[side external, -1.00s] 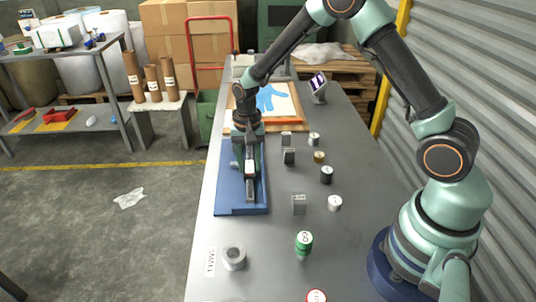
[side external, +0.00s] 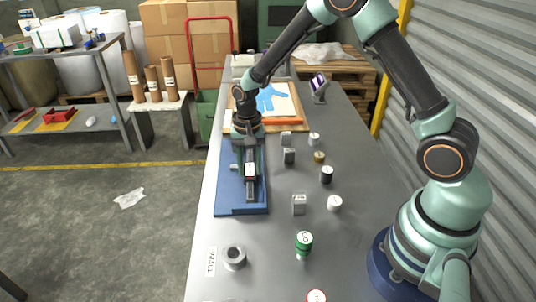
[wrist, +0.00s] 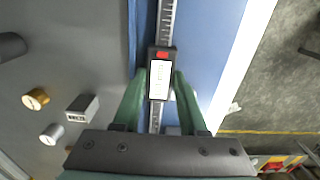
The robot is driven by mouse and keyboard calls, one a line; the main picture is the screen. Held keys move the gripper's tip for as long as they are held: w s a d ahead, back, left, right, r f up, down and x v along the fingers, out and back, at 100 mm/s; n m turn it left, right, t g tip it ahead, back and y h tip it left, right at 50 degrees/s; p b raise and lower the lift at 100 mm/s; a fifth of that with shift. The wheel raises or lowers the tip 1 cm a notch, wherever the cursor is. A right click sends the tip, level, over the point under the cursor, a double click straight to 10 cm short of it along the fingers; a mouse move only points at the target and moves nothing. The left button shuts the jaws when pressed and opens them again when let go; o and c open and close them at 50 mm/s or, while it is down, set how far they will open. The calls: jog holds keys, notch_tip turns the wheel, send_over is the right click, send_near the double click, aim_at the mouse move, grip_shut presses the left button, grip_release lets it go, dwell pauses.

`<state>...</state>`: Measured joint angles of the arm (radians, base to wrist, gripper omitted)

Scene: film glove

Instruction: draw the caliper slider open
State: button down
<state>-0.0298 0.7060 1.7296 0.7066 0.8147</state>
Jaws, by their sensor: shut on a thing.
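The caliper lies on a blue tray (side external: 230,190) on the grey table, its ruled beam (wrist: 167,22) running lengthwise. Its dark slider (wrist: 160,74) has a pale display and a red mark at the end. In the side view the slider (side external: 250,170) sits partway along the beam. My gripper (wrist: 161,84) has its two green fingers on either side of the slider, shut on it. In the side view my gripper (side external: 249,157) comes down over the caliper from the far side and hides part of it. The caliper's far end is hidden there.
Several small blocks and cylinders stand right of the tray, including a black cylinder (side external: 326,175) and a grey block (side external: 299,205). A metal ring (side external: 234,257) and a green cylinder (side external: 304,243) are near the front. A framed blue glove print (side external: 272,98) lies behind.

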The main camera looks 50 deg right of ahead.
aim_at(250, 170)
jog(key=shift+c, duration=1.8)
grip_release()
jog(key=shift+r, duration=0.1)
jog(key=s+r+n+t, duration=0.1)
jog(key=s+r+n, duration=0.15)
jog(key=r, duration=0.75)
jog(key=s+r+n+t, duration=0.1)
jog(key=s+r, duration=0.2)
jog(key=r, duration=0.7)
jog(key=s+d+r+n+t, duration=0.1)
jog(key=s+r+n+t, duration=0.2)
jog(key=s, duration=0.7)
jog(key=shift+d+n+t, duration=0.15)
jog(key=shift+n+t, duration=0.15)
jog(key=shift+n, duration=0.95)
